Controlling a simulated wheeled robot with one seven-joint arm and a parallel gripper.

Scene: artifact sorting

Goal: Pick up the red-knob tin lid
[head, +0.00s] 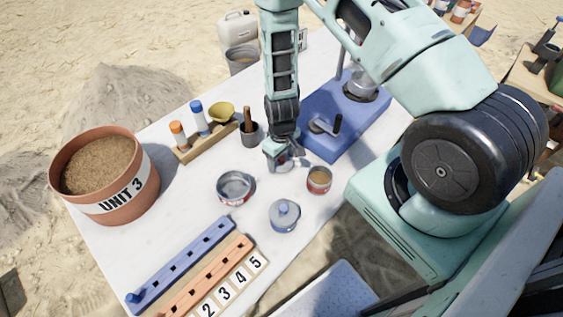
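My gripper (277,162) points down over the white table, just left of the blue machine base. A small grey and reddish shape (285,158) shows at its fingertips. It may be the red-knob tin lid, but the fingers and arm largely cover it. I cannot tell whether the fingers are open or shut on it. A blue-grey lid with a blue knob (285,215) lies nearer the front. An open, empty-looking tin (235,188) stands to its upper left. A tin with brown contents (319,180) stands to its upper right.
A blue machine base (335,130) stands close right of my gripper. A dark cup with a brown handle (249,132) and a wooden rack with bottles (205,138) stand to the left. A UNIT 3 pot (110,180) and slotted rails (185,262) are farther left and front.

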